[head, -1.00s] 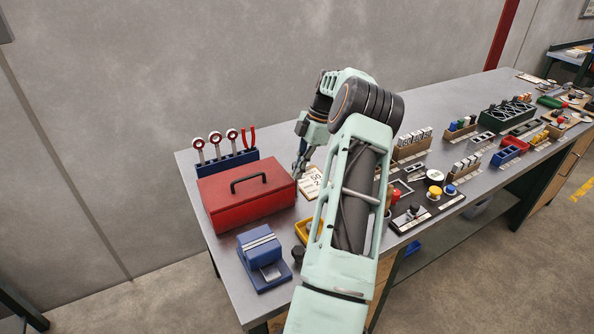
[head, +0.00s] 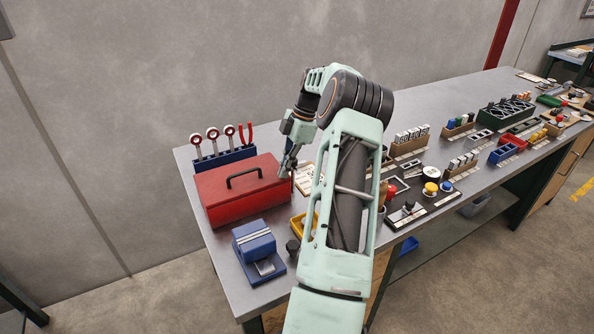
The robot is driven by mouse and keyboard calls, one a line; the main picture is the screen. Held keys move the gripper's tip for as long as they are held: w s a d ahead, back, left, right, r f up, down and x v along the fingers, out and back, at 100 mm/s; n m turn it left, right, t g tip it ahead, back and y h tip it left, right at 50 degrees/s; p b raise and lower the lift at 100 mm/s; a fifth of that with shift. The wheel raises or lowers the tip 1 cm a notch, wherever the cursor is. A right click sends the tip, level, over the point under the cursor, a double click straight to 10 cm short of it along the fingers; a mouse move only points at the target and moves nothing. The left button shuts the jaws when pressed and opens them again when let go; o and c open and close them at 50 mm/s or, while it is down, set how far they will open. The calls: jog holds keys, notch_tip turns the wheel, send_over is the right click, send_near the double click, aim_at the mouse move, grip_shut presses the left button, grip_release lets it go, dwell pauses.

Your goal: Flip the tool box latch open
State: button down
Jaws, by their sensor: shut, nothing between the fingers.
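The red tool box (head: 235,203) with a black top handle stands closed at the left end of the grey bench. Its latch is too small to make out in this view. My gripper (head: 284,174) is shut and empty, pointing down at the right end of the tool box, close to its upper right edge. I cannot tell whether the fingertips touch the box.
A blue rack (head: 224,160) with several tools stands behind the box. A blue vise-like block (head: 256,248) is in front, with a yellow bin (head: 299,225) to its right. A printed card (head: 306,180) lies right of the gripper. Several small items fill the bench further right.

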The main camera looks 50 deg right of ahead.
jog(key=w+v, duration=0.1)
jog(key=v, duration=0.8)
jog(key=shift+s+r, duration=0.35)
jog(key=shift+r, duration=0.15)
jog(key=shift+a, duration=0.15)
